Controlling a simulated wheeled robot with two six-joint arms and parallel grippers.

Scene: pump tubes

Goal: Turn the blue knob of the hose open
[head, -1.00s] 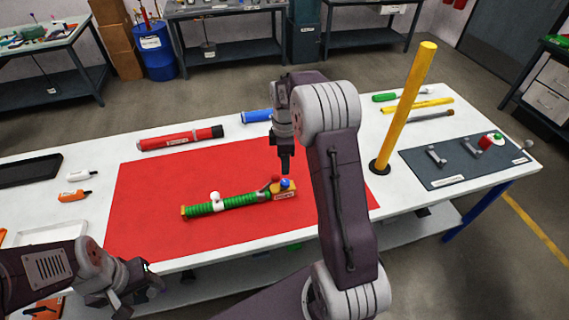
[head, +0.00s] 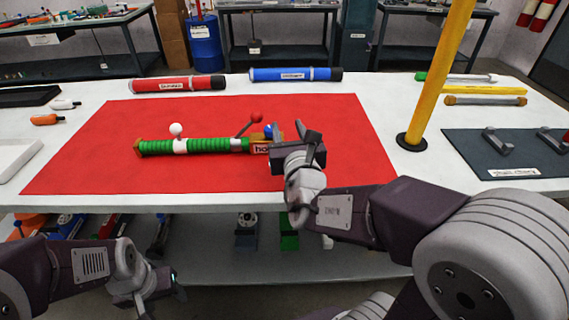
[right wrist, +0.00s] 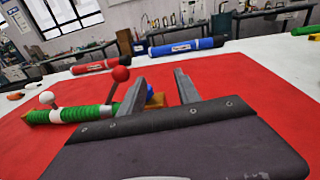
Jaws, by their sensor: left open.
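The green ribbed hose (head: 208,146) lies on the red mat (head: 85,150), with a white ball knob, a red ball knob on a slanted lever and an orange labelled end block at its right. The blue knob (head: 268,131) sits at that end, partly hidden by my right gripper (head: 293,132). In the right wrist view the blue knob (right wrist: 150,92) shows beyond the spread fingers of my right gripper (right wrist: 157,88), close to the left finger. I cannot tell whether they touch. My left gripper (head: 160,292) is open and empty, low in front of the table.
A red cylinder (head: 178,84) and a blue cylinder (head: 294,74) lie behind the mat. A yellow post (head: 437,75) stands to the right, beside a dark grey mat (head: 500,145) with brackets. The mat's left part is clear.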

